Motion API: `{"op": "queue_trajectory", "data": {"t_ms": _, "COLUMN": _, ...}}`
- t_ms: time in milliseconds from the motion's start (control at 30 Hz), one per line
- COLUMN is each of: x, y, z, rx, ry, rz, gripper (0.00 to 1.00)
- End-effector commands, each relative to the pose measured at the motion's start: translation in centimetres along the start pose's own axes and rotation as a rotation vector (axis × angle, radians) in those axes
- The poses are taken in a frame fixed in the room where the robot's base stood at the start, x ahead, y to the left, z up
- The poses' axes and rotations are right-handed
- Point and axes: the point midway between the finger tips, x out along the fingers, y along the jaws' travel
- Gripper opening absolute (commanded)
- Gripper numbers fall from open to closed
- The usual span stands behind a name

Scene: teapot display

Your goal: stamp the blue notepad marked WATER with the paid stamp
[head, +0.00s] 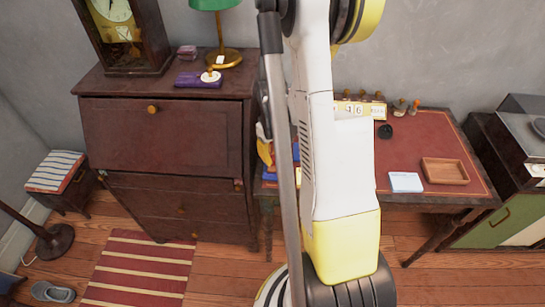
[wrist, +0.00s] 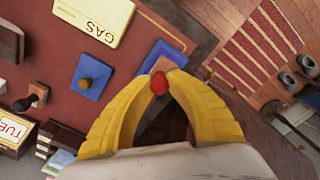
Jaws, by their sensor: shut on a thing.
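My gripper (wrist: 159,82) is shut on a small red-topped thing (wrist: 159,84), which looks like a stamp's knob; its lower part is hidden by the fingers. Just beyond the fingertips in the wrist view a blue pad (wrist: 158,56) lies near the desk's edge, partly covered by the fingers. I cannot read a label on it, nor tell whether the held thing touches it. Another blue flat piece (wrist: 93,76) with a dark knob on it lies to the left. In the head view my arm hides most of my gripper; a yellow finger (head: 265,151) shows beside the desk's left end.
A yellow pad marked GAS (wrist: 95,18) lies on the red desk top (wrist: 50,72). A dark-handled stamp (wrist: 32,98) and a TUE calendar block (wrist: 14,130) stand at left. A pale blue pad (head: 405,182) and wooden tray (head: 445,171) are at right. The brown bureau (head: 160,137) stands left.

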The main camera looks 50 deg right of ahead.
Motion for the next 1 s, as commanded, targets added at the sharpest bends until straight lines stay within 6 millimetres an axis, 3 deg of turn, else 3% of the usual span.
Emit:
{"op": "queue_trajectory", "data": {"t_ms": 267, "x": -0.4, "y": 0.0, "z": 0.0, "rx": 0.0, "ry": -0.001, "rz": 0.0, "gripper": 0.0}}
{"op": "queue_trajectory", "data": {"t_ms": 1000, "x": -6.9, "y": 0.0, "z": 0.0, "rx": 0.0, "ry": 0.0, "rz": 0.0, "gripper": 0.0}}
